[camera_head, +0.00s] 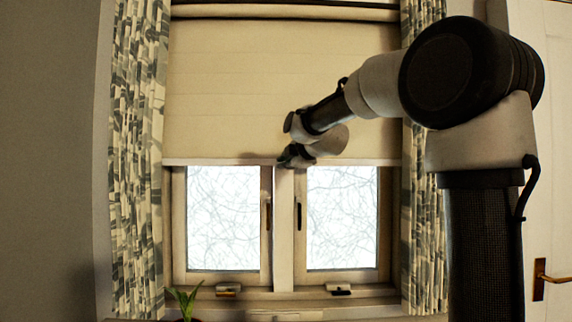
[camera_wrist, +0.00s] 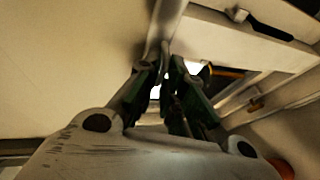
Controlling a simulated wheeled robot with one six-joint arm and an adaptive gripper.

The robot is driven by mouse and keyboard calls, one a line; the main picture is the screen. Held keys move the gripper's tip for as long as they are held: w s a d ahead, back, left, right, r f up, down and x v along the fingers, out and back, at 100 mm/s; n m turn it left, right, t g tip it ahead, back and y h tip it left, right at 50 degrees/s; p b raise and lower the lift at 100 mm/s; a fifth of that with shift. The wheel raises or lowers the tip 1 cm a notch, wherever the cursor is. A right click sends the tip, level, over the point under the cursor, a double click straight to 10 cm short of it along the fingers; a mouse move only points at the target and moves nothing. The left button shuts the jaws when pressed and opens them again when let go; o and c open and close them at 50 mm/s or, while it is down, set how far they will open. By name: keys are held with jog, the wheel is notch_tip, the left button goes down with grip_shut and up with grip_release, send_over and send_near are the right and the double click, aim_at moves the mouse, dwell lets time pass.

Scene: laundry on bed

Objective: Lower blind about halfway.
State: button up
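The cream blind (camera_head: 240,90) hangs over the upper part of the window, its straight bottom edge at about mid-height of the window. In the wrist view, the blind (camera_wrist: 70,60) fills the upper left and its pale bottom bar (camera_wrist: 168,18) runs down to the fingertips. My gripper (camera_head: 285,158) is at the bottom edge, near the window's middle. In the wrist view, my gripper (camera_wrist: 163,58) has its green-padded fingers close together at the bar, seemingly shut on it. The exact contact is dark and partly hidden.
Two frosted panes (camera_head: 223,218) with dark handles show below the blind. Patterned curtains (camera_head: 138,160) hang on both sides. A green plant (camera_head: 185,300) stands at the lower left by the sill. A door with a brass handle (camera_head: 541,278) is at the right.

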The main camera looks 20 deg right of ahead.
jog(key=shift+o, duration=1.4)
jog(key=shift+a, duration=0.1)
jog(key=shift+r, duration=0.1)
jog(key=v, duration=1.2)
